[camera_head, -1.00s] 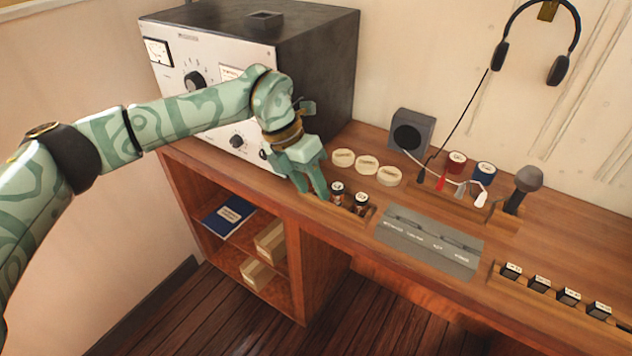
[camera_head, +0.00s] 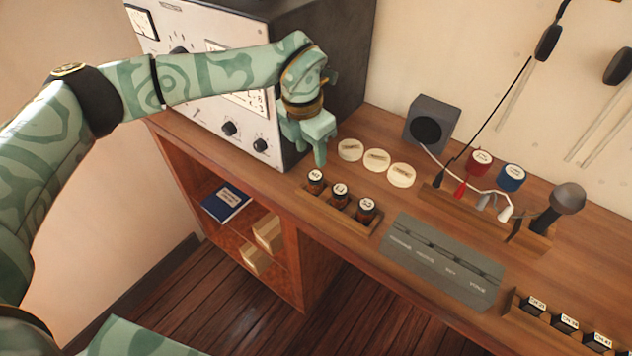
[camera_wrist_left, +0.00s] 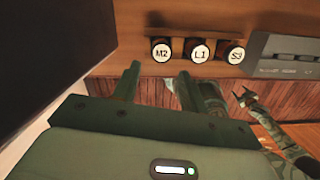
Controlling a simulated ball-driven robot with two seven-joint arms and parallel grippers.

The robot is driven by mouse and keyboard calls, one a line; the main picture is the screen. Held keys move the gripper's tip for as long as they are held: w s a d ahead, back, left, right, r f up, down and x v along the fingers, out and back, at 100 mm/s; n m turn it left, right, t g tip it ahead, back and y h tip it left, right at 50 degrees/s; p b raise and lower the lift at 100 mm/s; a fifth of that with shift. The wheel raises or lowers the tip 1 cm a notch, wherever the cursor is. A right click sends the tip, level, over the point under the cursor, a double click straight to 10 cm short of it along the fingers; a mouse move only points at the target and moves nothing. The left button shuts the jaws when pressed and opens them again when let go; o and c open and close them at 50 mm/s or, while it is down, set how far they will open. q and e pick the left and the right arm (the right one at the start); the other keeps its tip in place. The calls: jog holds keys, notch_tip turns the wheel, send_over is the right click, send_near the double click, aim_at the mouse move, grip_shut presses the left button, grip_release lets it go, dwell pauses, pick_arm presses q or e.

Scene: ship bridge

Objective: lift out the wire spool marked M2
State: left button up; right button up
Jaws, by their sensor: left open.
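Three dark wire spools with white round labels stand in a row in a wooden holder (camera_head: 376,231). The wrist view reads them M2, L1 and S3. The M2 spool (camera_head: 315,181) is at the left end; it also shows in the left wrist view (camera_wrist_left: 161,50). The L1 spool (camera_head: 340,194) is in the middle and the S3 spool (camera_head: 366,210) at the right end. My right gripper (camera_wrist_left: 244,98) shows small, low beside the desk.
A large radio cabinet (camera_head: 330,60) stands close behind my left gripper. Cream discs (camera_head: 376,160) lie behind the spools. A grey switch panel (camera_head: 440,262) is right of the holder. A speaker (camera_head: 432,122), a cable rack (camera_head: 465,208) and a microphone (camera_head: 566,200) stand farther right.

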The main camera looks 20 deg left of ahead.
aim_at(315, 175)
pick_arm(q)
jog(key=f, duration=0.4)
jog(key=shift+w+d, duration=0.15)
jog(key=shift+w, duration=0.2)
jog(key=f, duration=0.5)
jog(key=shift+w+d+f+b, duration=0.1)
jog(key=shift+d+b, duration=0.15)
jog(key=shift+b, duration=0.1)
jog(key=c, duration=0.7)
